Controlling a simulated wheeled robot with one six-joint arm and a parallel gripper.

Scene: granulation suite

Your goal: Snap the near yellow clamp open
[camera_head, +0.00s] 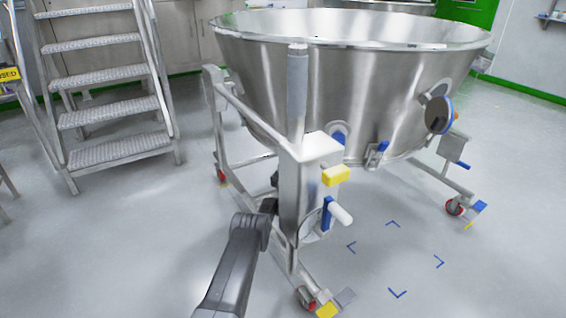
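A yellow clamp (336,175) sits on the front of the near upright post (296,190) of a steel bowl's wheeled frame. It shows as a small yellow block just below the post's bright top plate; I cannot tell whether it is open or closed. My dark grey arm reaches up from the bottom edge to the left side of this post. My gripper (268,207) is at its upper end, left of and lower than the clamp in the picture. Its fingers are too small and partly hidden by the post, so their opening and any contact cannot be made out.
The large steel bowl (350,90) fills the upper middle. A blue lever with a white grip (340,213) sticks out below the clamp. Casters have yellow pedals (327,310). Steel steps (105,95) stand at left. Floor at right, with blue corner marks (397,293), is clear.

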